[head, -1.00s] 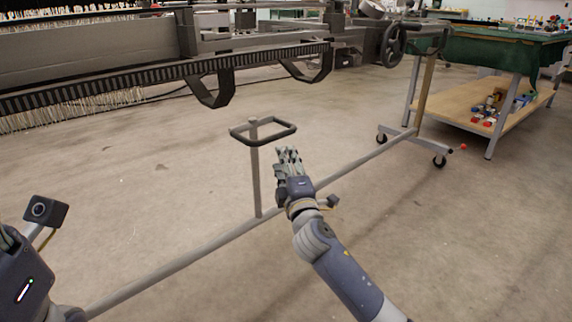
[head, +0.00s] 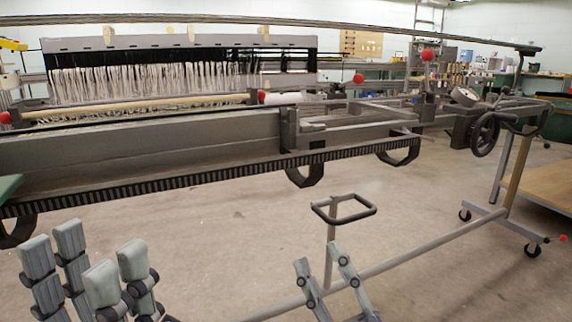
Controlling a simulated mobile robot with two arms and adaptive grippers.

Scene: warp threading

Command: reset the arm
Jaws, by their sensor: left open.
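My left gripper (head: 85,245) is at the lower left in the head view. Its grey jointed fingers point up and stand apart with nothing between them. My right gripper (head: 322,260) is at the bottom centre. Two slim grey fingers show with a gap and floor between them. Its palm is out of the picture, so how far its jaws are open is unclear. It appears just in front of the post of a stand with a dark rectangular loop (head: 343,208). I cannot tell whether it touches the post.
A long grey loom beam (head: 150,150) crosses the view behind the grippers. White threads (head: 150,80) hang behind it. A handwheel (head: 484,134) is at the right. A floor rail (head: 430,243) runs to a wheeled stand by a wooden table (head: 545,182). Floor between is open.

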